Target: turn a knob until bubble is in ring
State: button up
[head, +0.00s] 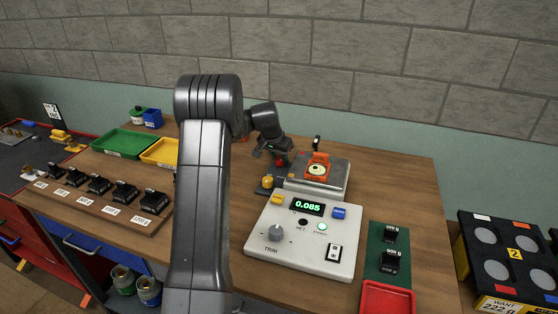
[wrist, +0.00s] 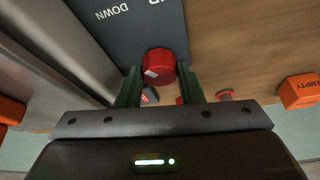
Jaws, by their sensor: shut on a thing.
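In the wrist view a red knob (wrist: 160,62) with a pale mark sits between the two green fingers of my gripper (wrist: 159,76), which is shut on it. A dark plate (wrist: 112,28) lettered "DOWN", with a second word partly cut off, lies beside the knob. In the head view my gripper (head: 282,158) is at the left rear of the scale (head: 337,259). An orange bubble level (head: 318,166) with a pale round vial stands on the metal top. The vial is too small to tell where the bubble sits against the ring.
A yellow knob (head: 267,181) stands at the scale's left rear corner. The scale display (head: 308,207) reads 0.085. Black weights on a wooden rack (head: 101,204) and green and yellow trays (head: 124,143) lie left. A red tray (head: 388,298) is at front right.

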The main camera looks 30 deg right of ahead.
jog(key=shift+d+n+t+y, duration=0.1)
jog(key=shift+n+t+y, duration=0.3)
jog(key=shift+n, duration=1)
jog(key=o, duration=1)
jog(key=shift+s, duration=0.1)
jog(key=shift+c, duration=0.2)
jog(key=shift+r, duration=0.15)
jog(key=b+v, duration=0.1)
jog(key=v, duration=1.2)
jog(key=shift+r+b, duration=0.25)
jog(key=shift+b, duration=0.15)
jog(key=shift+s+f, duration=0.1)
jog(key=shift+s, duration=0.05)
jog(key=p+x, duration=0.1)
jog(key=x, duration=1.2)
jog(key=shift+f+p, duration=0.3)
jog(key=shift+p, duration=0.05)
